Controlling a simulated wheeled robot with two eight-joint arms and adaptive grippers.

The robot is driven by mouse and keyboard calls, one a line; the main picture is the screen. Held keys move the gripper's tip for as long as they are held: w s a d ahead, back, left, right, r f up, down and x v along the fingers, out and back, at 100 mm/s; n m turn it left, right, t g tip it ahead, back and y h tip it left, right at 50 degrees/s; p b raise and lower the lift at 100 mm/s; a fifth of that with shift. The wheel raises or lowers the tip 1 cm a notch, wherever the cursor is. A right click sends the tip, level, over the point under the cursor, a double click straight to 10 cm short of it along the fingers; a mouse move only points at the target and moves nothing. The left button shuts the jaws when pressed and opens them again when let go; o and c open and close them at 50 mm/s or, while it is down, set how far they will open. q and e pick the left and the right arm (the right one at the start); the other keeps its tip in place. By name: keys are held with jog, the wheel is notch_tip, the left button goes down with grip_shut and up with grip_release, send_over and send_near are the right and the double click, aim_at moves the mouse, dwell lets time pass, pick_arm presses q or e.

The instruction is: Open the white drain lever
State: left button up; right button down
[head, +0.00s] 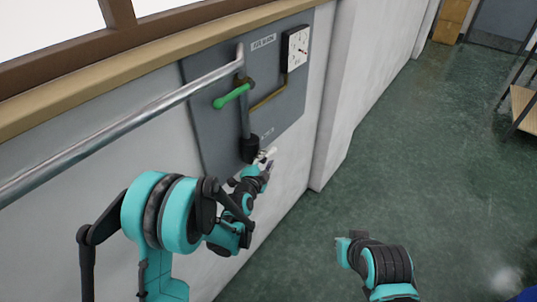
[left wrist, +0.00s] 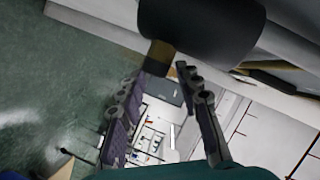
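The white drain lever (head: 269,152) is a small pale piece at the lower end of the dark vertical pipe (head: 244,115), beside the black fitting (head: 250,149). My left gripper (head: 266,166) is just below it in the head view; whether they touch is unclear. In the left wrist view my left gripper (left wrist: 160,76) has its fingers apart. A brass stub (left wrist: 158,56) under a large black cylinder (left wrist: 203,27) shows near the fingertips, with nothing clearly gripped. I cannot pick out the lever surely there. My right gripper is not seen.
A grey wall panel (head: 212,125) carries a green-handled valve (head: 232,96), a gauge (head: 296,47) and a thin brass tube. A long metal pipe (head: 120,110) runs along the wall. The green floor (head: 400,150) to the right is open. A wooden shelf (head: 523,105) stands far right.

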aim_at(269, 155)
pick_arm(q)
jog(key=b+x, duration=0.1)
jog(key=x, duration=0.4)
jog(key=shift+w+d+f, duration=0.1)
jog(key=shift+w, duration=0.05)
grip_shut()
